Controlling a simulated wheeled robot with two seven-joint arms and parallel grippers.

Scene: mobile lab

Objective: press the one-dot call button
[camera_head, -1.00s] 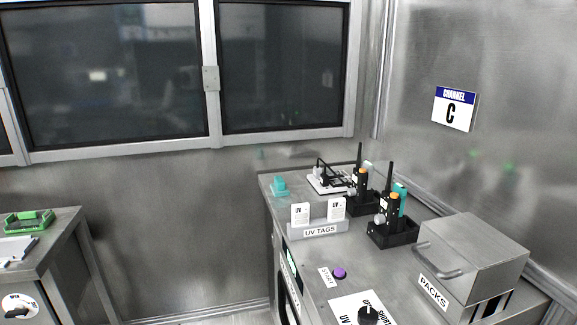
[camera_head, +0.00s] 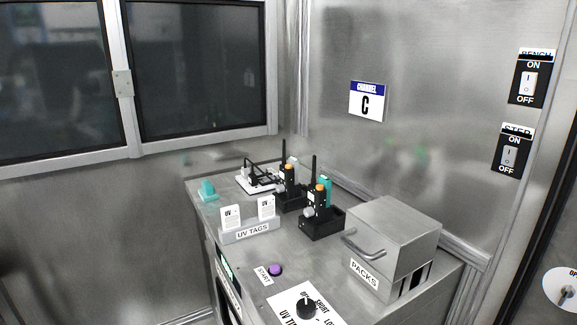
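No button marked with one dot can be made out in the head view. A purple round button (camera_head: 275,270) sits on the metal counter beside a label reading START. Neither of my grippers is in view.
The metal counter (camera_head: 240,268) holds a UV TAGS holder (camera_head: 250,232), two black radios (camera_head: 314,200) in stands, a metal PACKS box (camera_head: 392,240) and a black knob (camera_head: 306,308).

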